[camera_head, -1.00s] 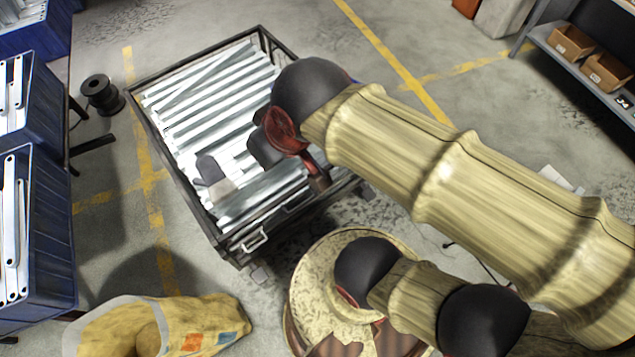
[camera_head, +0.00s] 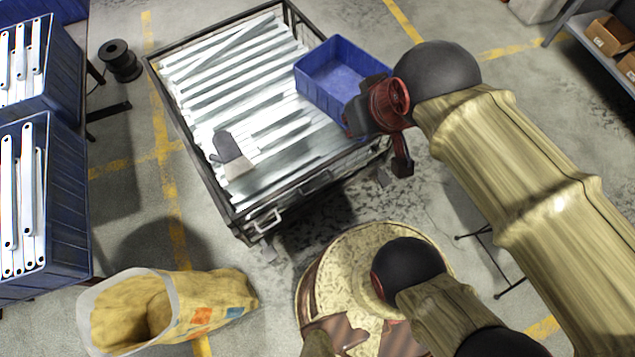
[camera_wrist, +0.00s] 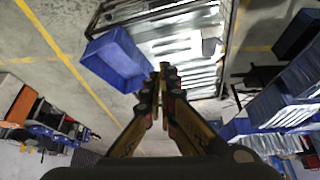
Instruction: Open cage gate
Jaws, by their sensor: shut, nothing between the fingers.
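The cage (camera_head: 166,95) is a low dark metal frame full of silvery galvanized brackets (camera_head: 235,85). Its near side, with the gate (camera_head: 318,185), is upright and looks closed; a light handle (camera_head: 265,222) shows at its left end. In the head view the end of my arm is beyond the cage's right corner, and my fingers are not clearly visible. In the wrist view my gripper (camera_wrist: 162,72) is shut and empty, its tips pointing towards the blue bin and brackets. Contact with the cage cannot be told.
An empty blue bin (camera_head: 322,95) sits at the cage's right side. Blue crates (camera_head: 68,185) of brackets stand at left. A yellow sack (camera_head: 215,300) lies in front, and a black spool (camera_head: 120,62) stands behind left. A shelf with boxes (camera_head: 607,40) is at top right.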

